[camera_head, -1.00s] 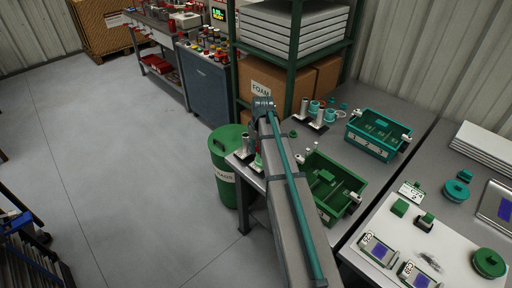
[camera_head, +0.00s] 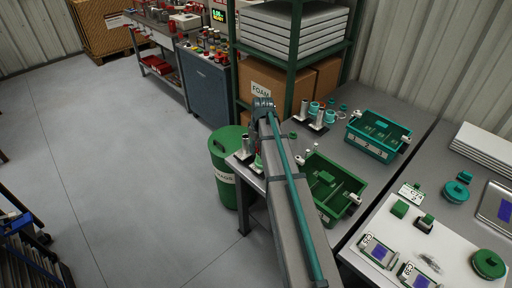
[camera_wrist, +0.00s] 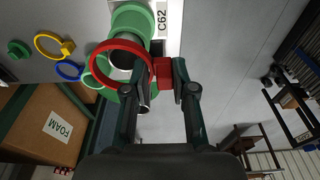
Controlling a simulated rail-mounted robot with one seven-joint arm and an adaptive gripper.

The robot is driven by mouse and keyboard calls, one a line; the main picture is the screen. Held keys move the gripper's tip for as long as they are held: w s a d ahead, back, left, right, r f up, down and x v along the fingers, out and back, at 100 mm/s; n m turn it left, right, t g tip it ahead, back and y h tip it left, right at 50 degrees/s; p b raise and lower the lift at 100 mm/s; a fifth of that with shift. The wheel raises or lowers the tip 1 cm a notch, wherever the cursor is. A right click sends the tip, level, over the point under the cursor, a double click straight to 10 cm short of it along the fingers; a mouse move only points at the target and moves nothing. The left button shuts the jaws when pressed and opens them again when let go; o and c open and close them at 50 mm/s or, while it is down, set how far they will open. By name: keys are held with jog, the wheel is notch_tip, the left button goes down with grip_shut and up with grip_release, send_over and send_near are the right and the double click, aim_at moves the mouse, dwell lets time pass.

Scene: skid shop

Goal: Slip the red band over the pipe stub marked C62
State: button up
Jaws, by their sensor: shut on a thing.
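The red band (camera_wrist: 93,60) is a ring with a square tab. In the wrist view my gripper (camera_wrist: 164,78) is shut on the tab. The ring overlaps the metal pipe stub (camera_wrist: 143,107) beside the label C62 (camera_wrist: 161,19); part of the stub shows through the ring. I cannot tell for sure whether the ring is around the stub or only in front of it. A green round collar (camera_wrist: 131,16) lies at the stub's far end. In the head view, my arm hides most of the gripper and band at the table's near left corner.
Yellow (camera_wrist: 41,36) and blue (camera_wrist: 66,75) bands lie beside the stub on the grey table. A green bin (camera_head: 322,207) and a teal bin (camera_head: 373,151) stand right of my arm. Other metal stubs (camera_head: 304,107) stand at the back. A green barrel (camera_head: 228,170) stands left of the table.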

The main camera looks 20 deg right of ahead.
jog(key=shift+f, duration=0.5)
dwell(0.3)
jog(key=o, duration=1.3)
jog(key=shift+r+p, duration=2.95)
jog(key=shift+r, duration=2.6)
